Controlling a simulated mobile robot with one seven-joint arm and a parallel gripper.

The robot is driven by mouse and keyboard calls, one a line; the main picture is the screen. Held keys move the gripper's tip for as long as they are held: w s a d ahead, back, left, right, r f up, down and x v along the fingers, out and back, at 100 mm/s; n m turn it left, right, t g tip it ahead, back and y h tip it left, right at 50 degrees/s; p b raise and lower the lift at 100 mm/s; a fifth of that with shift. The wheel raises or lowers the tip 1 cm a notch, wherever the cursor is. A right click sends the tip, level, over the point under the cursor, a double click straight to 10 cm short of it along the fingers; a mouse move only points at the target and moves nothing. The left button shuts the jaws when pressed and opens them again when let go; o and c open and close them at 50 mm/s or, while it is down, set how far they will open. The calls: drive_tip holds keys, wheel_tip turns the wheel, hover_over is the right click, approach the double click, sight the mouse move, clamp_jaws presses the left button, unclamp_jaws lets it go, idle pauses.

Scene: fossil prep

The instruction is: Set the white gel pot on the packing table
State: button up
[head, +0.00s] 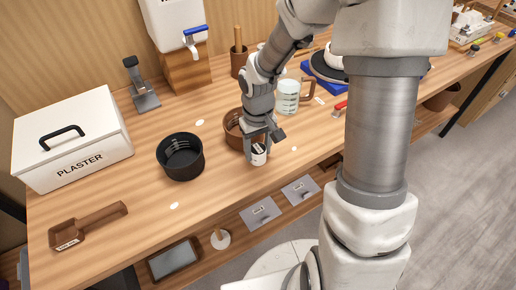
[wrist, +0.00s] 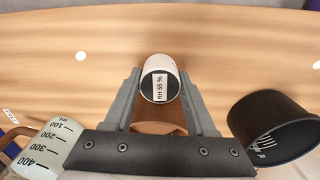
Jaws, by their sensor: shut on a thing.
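The white gel pot (head: 258,158) is a small white cylinder with a dark face and a label reading "RH 55 %" in the wrist view (wrist: 161,64). My gripper (head: 260,143) is shut on it, with a grey finger on each side in the wrist view. The pot is near the front edge of the wooden bench (head: 110,235), just in front of a brown bowl (head: 232,127). I cannot tell whether the pot touches the bench top. I cannot pick out a packing table for sure.
A black pot (head: 180,158) stands left of my gripper, and a white measuring jug (head: 287,101) stands behind it to the right.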

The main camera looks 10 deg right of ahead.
drive_tip(key=o, duration=1.4)
drive_tip(key=shift+c, duration=0.2)
